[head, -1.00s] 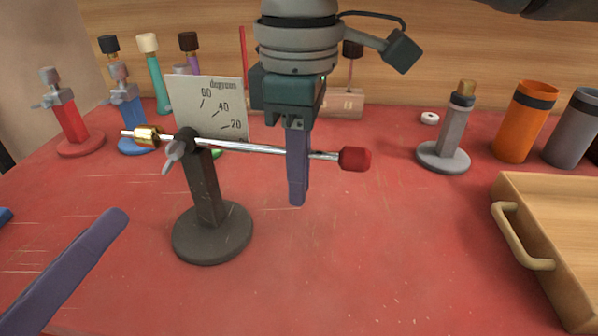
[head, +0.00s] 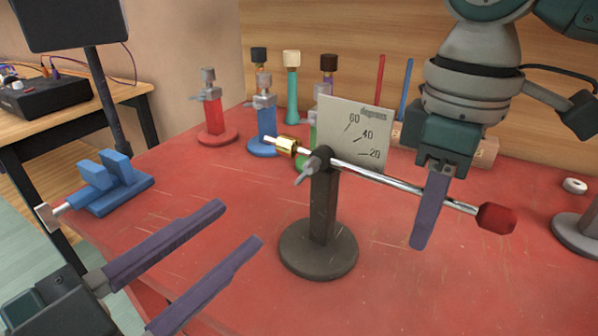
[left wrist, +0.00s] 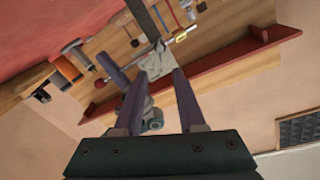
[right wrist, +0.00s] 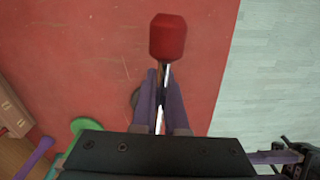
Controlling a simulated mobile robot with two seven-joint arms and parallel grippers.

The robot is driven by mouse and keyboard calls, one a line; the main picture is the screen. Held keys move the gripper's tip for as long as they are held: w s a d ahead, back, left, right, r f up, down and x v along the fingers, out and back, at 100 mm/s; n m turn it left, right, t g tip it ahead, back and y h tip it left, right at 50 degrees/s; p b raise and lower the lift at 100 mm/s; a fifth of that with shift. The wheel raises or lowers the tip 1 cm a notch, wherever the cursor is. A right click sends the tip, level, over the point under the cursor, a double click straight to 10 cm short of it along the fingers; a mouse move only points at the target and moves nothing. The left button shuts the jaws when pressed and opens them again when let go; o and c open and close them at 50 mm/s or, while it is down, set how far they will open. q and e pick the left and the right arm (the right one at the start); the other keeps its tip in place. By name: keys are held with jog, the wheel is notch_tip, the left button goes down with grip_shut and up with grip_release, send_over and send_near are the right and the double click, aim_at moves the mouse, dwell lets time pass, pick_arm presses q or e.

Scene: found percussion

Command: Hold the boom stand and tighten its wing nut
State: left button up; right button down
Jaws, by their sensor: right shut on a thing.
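The boom stand (head: 322,212) stands upright on a dark round base. Its silver boom (head: 375,176) slopes down to the right, with a brass weight (head: 286,146) at the left end and a red head (head: 497,218) at the right. The wing nut (head: 308,168) sits at the clamp on top of the post. My right gripper (head: 421,240) is shut on the boom, between post and red head. The red head (right wrist: 167,38) shows beyond its fingers in the right wrist view. My left gripper (head: 242,223) is open and empty, left of the stand and apart from it.
A degree card (head: 354,132) stands behind the boom. Red (head: 213,112) and blue (head: 264,125) stands are at the back left. A blue cradle-like fixture (head: 110,185) lies at the table's left edge. The red table is clear in front of the stand.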

aim_at(301, 173)
pick_arm(q)
jog(key=x, duration=1.1)
jog(key=shift+w+d, duration=0.1)
jog(key=shift+c, duration=0.3)
grip_shut()
